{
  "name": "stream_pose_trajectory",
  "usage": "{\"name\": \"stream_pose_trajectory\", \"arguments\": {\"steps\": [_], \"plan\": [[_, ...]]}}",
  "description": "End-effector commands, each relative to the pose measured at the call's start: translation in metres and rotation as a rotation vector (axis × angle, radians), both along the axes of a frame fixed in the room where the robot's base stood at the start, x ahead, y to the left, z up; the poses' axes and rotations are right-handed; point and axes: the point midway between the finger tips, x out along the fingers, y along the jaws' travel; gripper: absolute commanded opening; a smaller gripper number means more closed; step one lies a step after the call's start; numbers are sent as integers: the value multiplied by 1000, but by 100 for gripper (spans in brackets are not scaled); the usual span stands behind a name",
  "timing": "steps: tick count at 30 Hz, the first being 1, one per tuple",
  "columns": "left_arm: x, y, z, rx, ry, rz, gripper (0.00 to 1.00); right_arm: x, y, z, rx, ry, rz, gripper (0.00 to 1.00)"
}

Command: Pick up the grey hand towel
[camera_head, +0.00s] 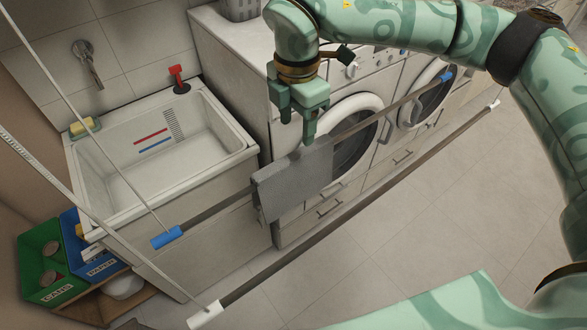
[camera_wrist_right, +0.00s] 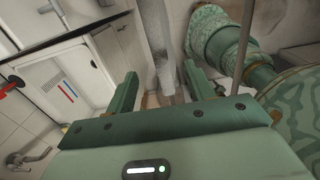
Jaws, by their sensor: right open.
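The grey hand towel (camera_head: 294,180) hangs folded over the near, blue-capped rod (camera_head: 215,207) in the head view. My right gripper (camera_head: 297,126) comes down from above, with its fingertips close to the towel's top edge. It is open, and the towel is not held. In the right wrist view, the two fingers of the right gripper (camera_wrist_right: 160,74) stand apart, with a grey strip that looks like the towel (camera_wrist_right: 156,40) beyond the gap. Whether a finger touches the towel is hard to tell. My left gripper is not in view.
A second rod with white caps (camera_head: 330,222) runs in front of the towel. A sink (camera_head: 190,165) stands to the left, with washing machines (camera_head: 345,150) behind the towel. Green (camera_head: 42,262) and blue bins (camera_head: 85,250) are at lower left. Floor on the right is clear.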

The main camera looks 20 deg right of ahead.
Motion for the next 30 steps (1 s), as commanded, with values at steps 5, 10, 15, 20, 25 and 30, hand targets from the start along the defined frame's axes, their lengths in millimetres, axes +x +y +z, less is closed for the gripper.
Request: {"name": "stream_pose_trajectory", "arguments": {"steps": [5,10,15,20,25,30], "plan": [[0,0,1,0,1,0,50,0,1,-34,1,3,1,53],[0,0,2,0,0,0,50,0,1,-47,2,0,2,53],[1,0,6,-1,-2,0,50,0,5,-73,1,3,4,53],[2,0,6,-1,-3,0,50,0,5,-94,4,1,3,53],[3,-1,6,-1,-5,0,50,0,5,-97,4,-1,3,53],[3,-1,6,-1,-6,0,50,0,5,-97,4,-1,4,31]]}}
